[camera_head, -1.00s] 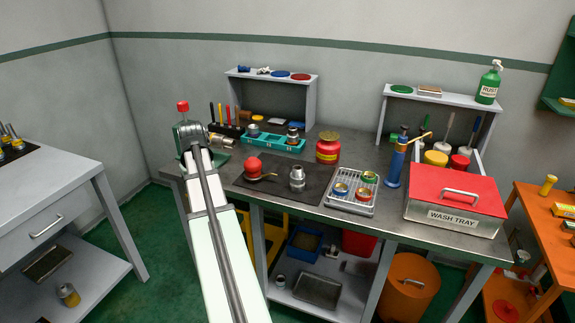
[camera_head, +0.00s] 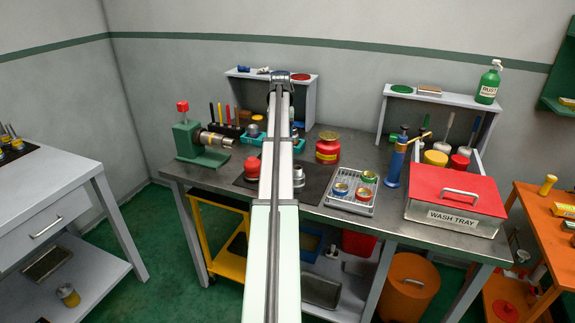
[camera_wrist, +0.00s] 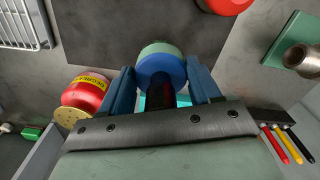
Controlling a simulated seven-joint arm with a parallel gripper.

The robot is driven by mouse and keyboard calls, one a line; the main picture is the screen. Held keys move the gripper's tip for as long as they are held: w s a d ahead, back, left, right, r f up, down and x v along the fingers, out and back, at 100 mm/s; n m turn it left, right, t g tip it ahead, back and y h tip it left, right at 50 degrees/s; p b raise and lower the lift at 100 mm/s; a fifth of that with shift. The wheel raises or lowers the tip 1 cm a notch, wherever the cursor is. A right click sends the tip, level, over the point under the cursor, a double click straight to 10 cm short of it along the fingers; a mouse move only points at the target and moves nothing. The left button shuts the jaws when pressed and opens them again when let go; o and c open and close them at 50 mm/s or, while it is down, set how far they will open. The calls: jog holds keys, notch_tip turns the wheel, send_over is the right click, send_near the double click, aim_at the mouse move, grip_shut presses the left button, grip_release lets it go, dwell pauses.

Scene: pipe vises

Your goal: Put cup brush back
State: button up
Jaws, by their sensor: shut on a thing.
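My gripper (camera_wrist: 162,73) has two blue fingers and is shut on a round blue piece with a pale green end and a dark stem (camera_wrist: 162,66). It looks to be the cup brush. It is held out over the bench, partly above the dark mat (camera_wrist: 150,30). In the head view my arm covers the gripper and brush. The teal tray (camera_head: 256,139) is partly hidden behind my arm; a bit of it shows below the held piece in the wrist view (camera_wrist: 152,102). The green vise (camera_head: 200,148) stands at left with a pipe (camera_head: 216,140) in it.
A wire rack (camera_head: 350,193), blue canister (camera_head: 395,165) and wash tray (camera_head: 455,210) are farther right. A small shelf (camera_head: 308,95) rises behind.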

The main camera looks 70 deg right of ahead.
jog(key=d+m, duration=0.1)
jog(key=d, duration=0.4)
jog(key=shift+s+a+f, duration=0.1)
jog(key=shift+s+f, duration=0.1)
jog(key=shift+f, duration=2.4)
jog(key=shift+s+a+f, duration=0.1)
jog(key=shift+s+f, duration=0.1)
jog(key=shift+f, duration=2.35)
jog(key=shift+f, duration=0.15)
jog(key=o, duration=1)
notch_tip(320, 180, up, 12)
jog(key=shift+r, duration=0.2)
